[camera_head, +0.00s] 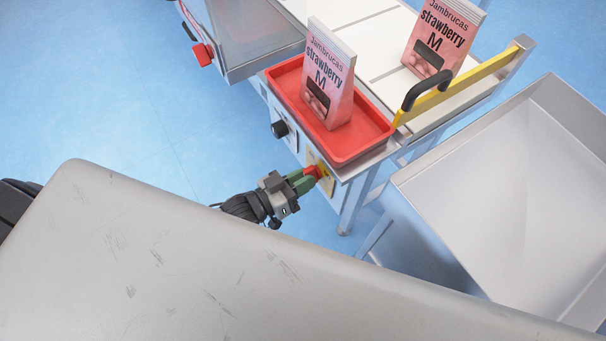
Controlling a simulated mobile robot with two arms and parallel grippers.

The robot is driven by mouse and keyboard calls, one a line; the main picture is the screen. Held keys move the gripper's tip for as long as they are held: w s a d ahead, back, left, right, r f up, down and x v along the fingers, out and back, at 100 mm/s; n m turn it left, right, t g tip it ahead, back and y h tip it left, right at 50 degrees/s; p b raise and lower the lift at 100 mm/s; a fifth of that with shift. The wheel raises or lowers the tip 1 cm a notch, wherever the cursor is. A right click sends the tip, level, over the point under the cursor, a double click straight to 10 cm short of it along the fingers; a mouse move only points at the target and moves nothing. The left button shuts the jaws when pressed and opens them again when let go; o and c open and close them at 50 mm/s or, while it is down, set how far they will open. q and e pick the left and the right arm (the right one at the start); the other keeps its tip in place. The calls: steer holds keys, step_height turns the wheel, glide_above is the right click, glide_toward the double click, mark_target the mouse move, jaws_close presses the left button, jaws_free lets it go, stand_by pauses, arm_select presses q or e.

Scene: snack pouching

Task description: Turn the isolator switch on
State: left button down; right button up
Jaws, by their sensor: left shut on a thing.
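The isolator switch is a red knob (313,172) on a yellow plate (325,183), on the side of the metal machine below the red tray. My left gripper (305,179) reaches it from the left, with its green fingers shut on the red knob. The fingers hide part of the knob, and I cannot tell which way it is turned. My right gripper is not in view.
A black knob (280,129) sits on the same machine side. A red tray (368,146) holds a pink strawberry pouch (335,85). Another pouch (428,50) stands beyond a yellow rail (478,75). A metal bin (480,190) is at right. A scratched grey surface (150,260) fills the foreground.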

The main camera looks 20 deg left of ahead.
arm_select(q)
steer(key=m+p, duration=0.3)
steer(key=m, duration=0.9)
steer(key=shift+m, duration=0.3)
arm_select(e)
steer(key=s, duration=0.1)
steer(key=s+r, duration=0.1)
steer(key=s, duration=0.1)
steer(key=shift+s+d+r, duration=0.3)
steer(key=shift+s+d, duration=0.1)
arm_select(q)
steer(key=c, duration=1.1)
jaws_free()
steer(key=v, duration=1.1)
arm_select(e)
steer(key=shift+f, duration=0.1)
